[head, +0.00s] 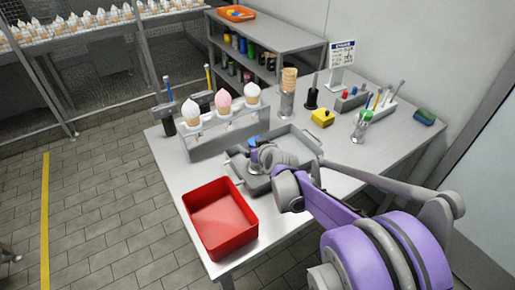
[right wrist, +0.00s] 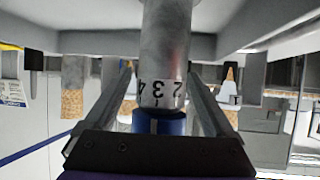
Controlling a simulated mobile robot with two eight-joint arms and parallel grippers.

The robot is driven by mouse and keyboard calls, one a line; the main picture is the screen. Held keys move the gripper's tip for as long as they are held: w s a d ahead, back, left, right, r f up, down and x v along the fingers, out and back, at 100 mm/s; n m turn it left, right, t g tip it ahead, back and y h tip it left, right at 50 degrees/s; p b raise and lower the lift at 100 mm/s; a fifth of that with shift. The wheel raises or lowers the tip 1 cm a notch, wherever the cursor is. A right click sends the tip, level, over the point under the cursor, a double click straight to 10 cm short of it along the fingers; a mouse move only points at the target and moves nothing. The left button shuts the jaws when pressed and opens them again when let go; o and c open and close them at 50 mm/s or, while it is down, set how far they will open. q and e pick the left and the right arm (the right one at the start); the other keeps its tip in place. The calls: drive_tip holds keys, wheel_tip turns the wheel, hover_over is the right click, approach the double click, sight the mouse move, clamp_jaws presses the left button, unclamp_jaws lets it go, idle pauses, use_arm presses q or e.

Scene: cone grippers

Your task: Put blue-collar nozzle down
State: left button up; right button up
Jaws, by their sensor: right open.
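The blue-collar nozzle (right wrist: 165,55) is a grey metal cylinder marked with numbers, with a blue collar (right wrist: 158,123) at its near end. In the right wrist view it sits between the two fingers of my right gripper (right wrist: 158,100). The fingers are spread, with gaps visible on both sides of it. In the head view my right gripper (head: 262,158) is low over the grey tray (head: 298,137) on the table. There the arm hides most of the nozzle. My left gripper is not in view.
A red bin (head: 220,215) stands at the table's front left. A rack (head: 225,132) with several ice cream cones is behind it. The table's right side is partly clear.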

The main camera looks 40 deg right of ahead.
drive_tip(key=p+v, duration=0.2)
drive_tip(key=v, duration=1)
drive_tip(key=shift+f, duration=0.1)
